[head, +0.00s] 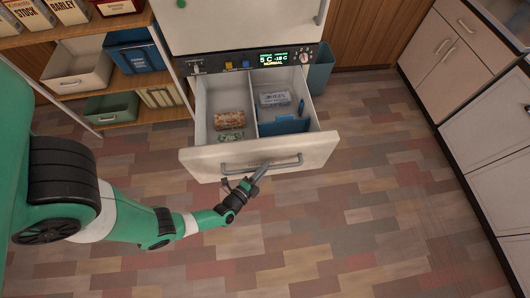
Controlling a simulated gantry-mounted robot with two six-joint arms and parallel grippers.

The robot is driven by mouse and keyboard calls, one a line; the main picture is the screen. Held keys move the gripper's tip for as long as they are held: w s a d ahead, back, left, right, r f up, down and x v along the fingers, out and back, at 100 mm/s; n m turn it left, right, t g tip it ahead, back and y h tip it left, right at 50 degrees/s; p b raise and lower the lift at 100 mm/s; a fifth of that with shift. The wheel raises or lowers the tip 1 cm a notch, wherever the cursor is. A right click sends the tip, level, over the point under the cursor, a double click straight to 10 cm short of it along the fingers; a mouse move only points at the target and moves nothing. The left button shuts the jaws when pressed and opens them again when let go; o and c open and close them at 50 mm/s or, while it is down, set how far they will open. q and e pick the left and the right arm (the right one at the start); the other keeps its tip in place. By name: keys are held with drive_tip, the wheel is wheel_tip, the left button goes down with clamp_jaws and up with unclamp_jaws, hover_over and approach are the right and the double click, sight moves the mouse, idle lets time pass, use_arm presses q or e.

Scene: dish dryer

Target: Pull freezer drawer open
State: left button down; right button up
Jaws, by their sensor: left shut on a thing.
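The freezer drawer (215,160) is pulled well out from the bottom of the white fridge-freezer (230,22). Its inside is split by a divider, with food packs on the left side and a pale box and blue pieces on the right. A grey bar handle (286,163) runs across the drawer front. My left gripper (258,176) is shut on this handle, near its middle, reaching from the lower left. The fingertips are small and partly hidden against the handle. My right gripper is not in view.
A shelf unit with bins and boxes, including a blue bin (135,48), stands at the left. White cabinets (486,130) line the right side. A teal bin (320,72) stands right of the freezer. The tiled floor (360,220) before the drawer is clear.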

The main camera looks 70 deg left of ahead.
use_arm(q)
drive_tip(key=shift+d, duration=0.15)
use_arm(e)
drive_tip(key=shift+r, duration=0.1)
use_arm(q)
drive_tip(key=c, duration=0.8)
unclamp_jaws()
drive_tip(key=shift+o, duration=0.2)
